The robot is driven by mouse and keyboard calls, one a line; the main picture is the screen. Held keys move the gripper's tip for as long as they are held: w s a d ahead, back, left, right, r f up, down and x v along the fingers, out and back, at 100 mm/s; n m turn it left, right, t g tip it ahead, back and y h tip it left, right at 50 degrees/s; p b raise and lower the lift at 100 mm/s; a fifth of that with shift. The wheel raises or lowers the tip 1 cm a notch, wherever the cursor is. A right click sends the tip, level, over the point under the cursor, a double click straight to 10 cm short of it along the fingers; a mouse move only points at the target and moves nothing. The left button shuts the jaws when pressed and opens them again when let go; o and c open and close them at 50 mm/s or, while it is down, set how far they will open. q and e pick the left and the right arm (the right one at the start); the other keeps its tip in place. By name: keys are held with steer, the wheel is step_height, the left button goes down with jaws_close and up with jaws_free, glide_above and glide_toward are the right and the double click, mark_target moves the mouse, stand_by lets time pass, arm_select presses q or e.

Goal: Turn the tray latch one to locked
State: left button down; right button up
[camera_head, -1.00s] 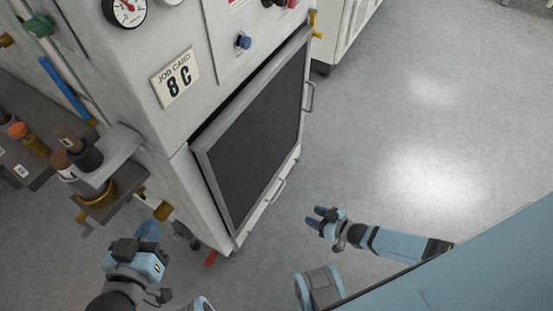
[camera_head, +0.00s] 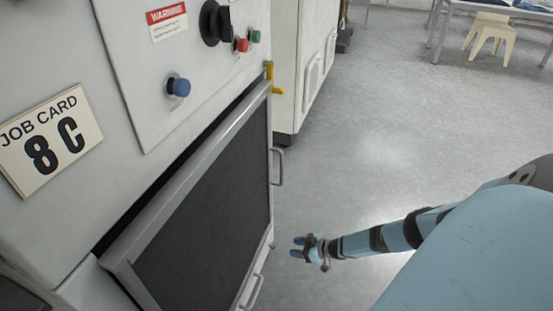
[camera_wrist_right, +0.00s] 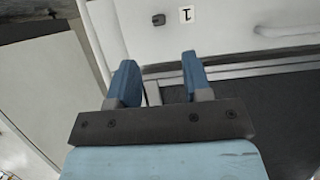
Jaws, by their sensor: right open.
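A yellow latch-like piece (camera_head: 273,78) sits at the top right corner of the dark front panel in the head view; I cannot tell whether it is tray latch one or how it is set. My right gripper (camera_head: 302,246) is open and empty, over the floor to the right of the machine and well below that piece. In the right wrist view its two blue fingers (camera_wrist_right: 157,72) stand apart with nothing between them. A small white label with a black mark (camera_wrist_right: 187,14) shows beyond them. My left gripper is out of view.
The white machine bears a dark panel (camera_head: 205,215) with handles (camera_head: 277,165), a blue knob (camera_head: 178,86) and a job card (camera_head: 48,140) reading 8 C. A second white cabinet (camera_head: 300,60) stands behind. The floor (camera_head: 400,130) at right is clear; a stool (camera_head: 488,32) stands far off.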

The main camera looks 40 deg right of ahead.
mark_target(274, 246)
steer(key=b+x, duration=0.3)
steer(key=x, duration=0.5)
steer(key=shift+w+a, duration=0.1)
steer(key=shift+w, duration=0.05)
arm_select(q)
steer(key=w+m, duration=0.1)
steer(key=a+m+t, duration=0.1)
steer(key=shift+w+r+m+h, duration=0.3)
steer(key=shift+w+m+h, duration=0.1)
arm_select(e)
jaws_close()
